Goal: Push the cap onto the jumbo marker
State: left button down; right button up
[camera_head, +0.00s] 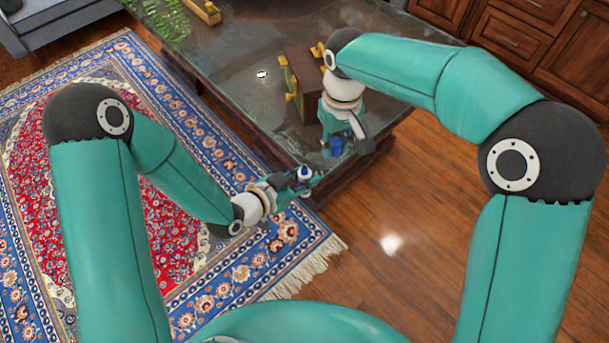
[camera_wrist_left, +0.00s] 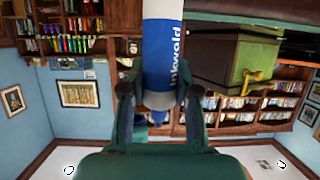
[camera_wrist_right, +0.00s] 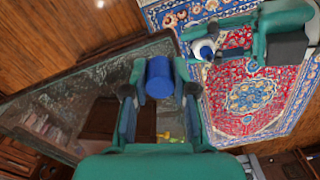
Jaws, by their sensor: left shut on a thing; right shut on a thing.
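The jumbo marker is a thick white and blue cylinder with lettering. It shows large in the left wrist view (camera_wrist_left: 168,55) and end-on in the right wrist view (camera_wrist_right: 203,49). My left gripper (camera_head: 303,180) is shut on it near the table's front corner. The blue cap (camera_wrist_right: 159,77) is between the fingers of my right gripper (camera_wrist_right: 158,90), which is shut on it. In the head view the cap (camera_head: 337,145) is partly hidden by the fingers of my right gripper (camera_head: 338,142). Cap and marker are apart, the cap farther right and back.
A dark glass-topped table (camera_head: 232,82) lies under and behind the grippers. On it stand a brown box with yellow fittings (camera_head: 302,72), close to my right gripper, and a small white item (camera_head: 262,74). A patterned rug (camera_head: 120,180) lies at left.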

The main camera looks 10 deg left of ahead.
aim_at(305, 166)
jog(key=shift+n, duration=0.7)
jog(key=a, duration=0.2)
jog(key=s+a+r, duration=0.1)
jog(key=a, duration=0.1)
jog(key=s+a, duration=0.1)
jog(key=a, duration=0.1)
jog(key=shift+s+a+r, duration=0.1)
jog(key=shift+s+r, duration=0.05)
jog(key=shift+r, duration=0.15)
jog(key=shift+f, duration=2.05)
jog(key=shift+f, duration=0.8)
jog(key=shift+f, duration=0.65)
jog(key=o, duration=0.8)
jog(key=shift+o, duration=0.2)
